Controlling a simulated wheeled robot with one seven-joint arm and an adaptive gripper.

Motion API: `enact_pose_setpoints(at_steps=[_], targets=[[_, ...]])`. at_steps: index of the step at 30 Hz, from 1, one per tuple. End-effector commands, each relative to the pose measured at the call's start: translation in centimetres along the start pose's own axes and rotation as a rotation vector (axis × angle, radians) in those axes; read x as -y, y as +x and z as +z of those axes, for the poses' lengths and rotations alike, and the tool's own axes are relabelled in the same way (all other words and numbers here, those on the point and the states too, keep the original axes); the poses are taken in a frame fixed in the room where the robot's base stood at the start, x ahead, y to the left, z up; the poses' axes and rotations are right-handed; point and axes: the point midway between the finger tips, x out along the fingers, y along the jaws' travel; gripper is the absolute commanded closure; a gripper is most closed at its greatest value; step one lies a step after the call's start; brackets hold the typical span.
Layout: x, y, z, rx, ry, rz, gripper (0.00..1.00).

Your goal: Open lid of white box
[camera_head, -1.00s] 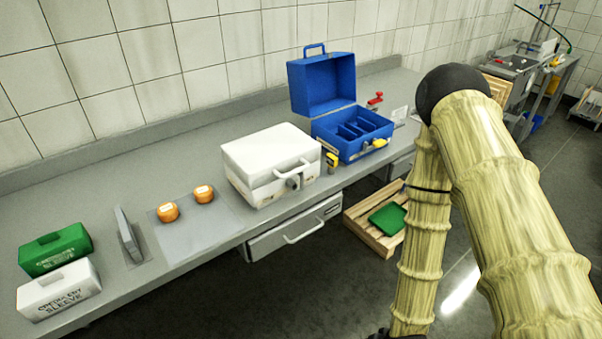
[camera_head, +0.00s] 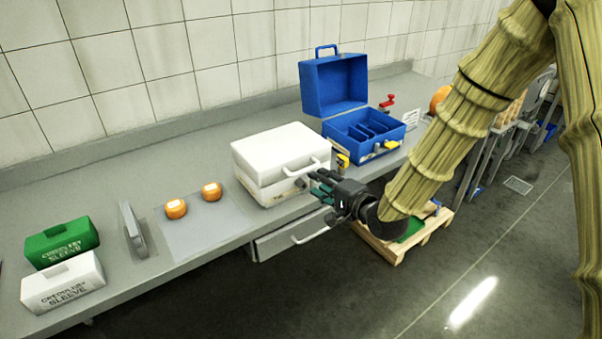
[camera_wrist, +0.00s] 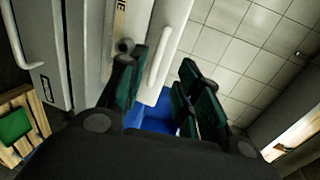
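The white box (camera_head: 268,158) stands on the grey counter with its lid shut. Its handle (camera_head: 301,167) and a dark latch are on the front face. My gripper (camera_head: 318,184) is open at the front right of the box, close to the handle and latch. In the wrist view, the white box's handle (camera_wrist: 162,58) lies between the spread green-padded fingers (camera_wrist: 160,95). I cannot tell whether a finger touches the box.
An open blue box (camera_head: 362,128) stands right of the white box. Green and white sleeve boxes (camera_head: 62,243) are at far left. A drawer (camera_head: 290,236) and a wooden pallet (camera_head: 392,250) are below the counter.

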Motion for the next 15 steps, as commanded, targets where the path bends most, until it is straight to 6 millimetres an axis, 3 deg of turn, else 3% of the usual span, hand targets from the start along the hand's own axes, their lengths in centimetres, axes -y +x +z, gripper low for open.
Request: enact_pose_setpoints(at_steps=[15], targets=[[0.0, 7.3, 0.1, 0.001, -0.003, 0.003, 0.66]])
